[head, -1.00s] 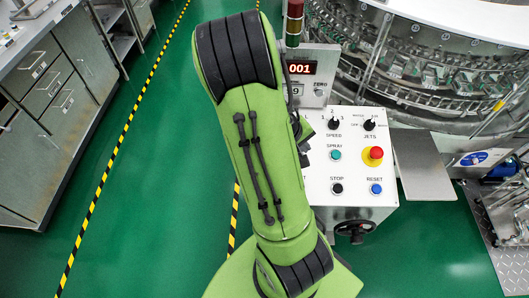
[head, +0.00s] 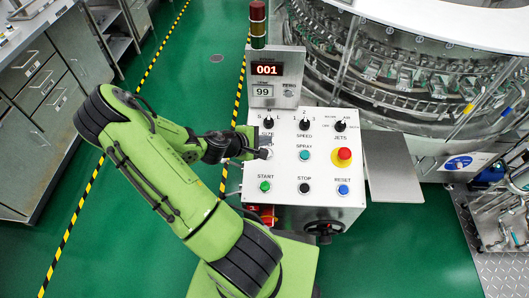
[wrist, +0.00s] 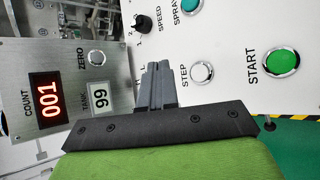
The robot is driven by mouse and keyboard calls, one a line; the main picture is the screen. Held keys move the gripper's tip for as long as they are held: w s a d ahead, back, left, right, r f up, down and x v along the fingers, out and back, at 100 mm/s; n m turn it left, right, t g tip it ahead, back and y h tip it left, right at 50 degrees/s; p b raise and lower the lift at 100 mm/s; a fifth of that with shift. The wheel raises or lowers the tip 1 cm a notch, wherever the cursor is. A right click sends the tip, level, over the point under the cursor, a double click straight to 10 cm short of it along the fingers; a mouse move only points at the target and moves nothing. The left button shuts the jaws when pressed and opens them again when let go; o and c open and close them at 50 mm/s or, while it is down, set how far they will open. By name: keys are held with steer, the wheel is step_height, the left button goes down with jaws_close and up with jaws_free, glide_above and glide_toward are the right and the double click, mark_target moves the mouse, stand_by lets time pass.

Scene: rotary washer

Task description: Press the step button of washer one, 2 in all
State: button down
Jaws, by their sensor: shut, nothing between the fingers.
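The step button (wrist: 201,73), white with a metal ring and labelled STEP, is on the washer's white control panel (head: 325,205). My gripper (head: 264,153) is at the left side of the panel in the head view, largely covering the step button there. In the wrist view my gripper (wrist: 158,72) is shut and empty, its fingertips beside the step button in the picture. Whether they touch the panel is unclear. The count display (head: 267,69) reads 001, as does the wrist view's display (wrist: 48,100).
Close by are the green start button (head: 265,187), teal spray button (head: 304,155), black stop button (head: 304,188), blue reset button (head: 343,189) and red mushroom button (head: 344,154). Knobs line the panel's top. The round washer (head: 400,75) stands behind. Green floor is open at left.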

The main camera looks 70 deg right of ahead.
steer(key=shift+w+d+f+b, duration=0.1)
steer(key=shift+d+f+b, duration=0.25)
steer(key=shift+f+b, duration=0.9)
steer(key=shift+w+d+f+b, duration=0.1)
steer(key=shift+d+f+b, duration=0.3)
steer(key=shift+f+b, duration=0.9)
steer(key=shift+d+f+b, duration=0.35)
steer(key=shift+f+b, duration=0.4)
steer(key=shift+f, duration=0.95)
steer(key=shift+d+f+b, duration=0.1)
steer(key=shift+f+b, duration=0.2)
steer(key=shift+f, duration=0.1)
